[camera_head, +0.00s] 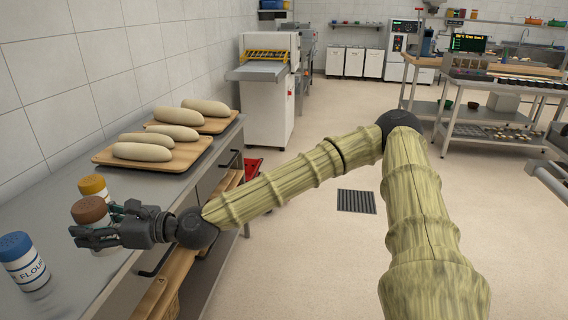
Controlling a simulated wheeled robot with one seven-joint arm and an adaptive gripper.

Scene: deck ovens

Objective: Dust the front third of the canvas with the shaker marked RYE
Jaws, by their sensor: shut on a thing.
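My gripper (88,236) is at the left, over the grey counter (62,205). It is shut on a white shaker with a brown lid (90,209). The shaker stands about upright, and its label is hidden by the fingers, so I cannot read RYE on it. I cannot tell whether its base touches the counter. A yellow-lidded shaker (93,187) is just behind it, partly covered. A blue-lidded shaker (25,264) marked FLOUR stands at the near left. I cannot make out the canvas in this view.
Two wooden boards (187,158) with pale dough loaves (142,152) lie farther along the counter by the tiled wall. Below the counter are drawers and wooden boards. A machine (268,105) stands past its far end. The floor to the right has a dark grate (356,201).

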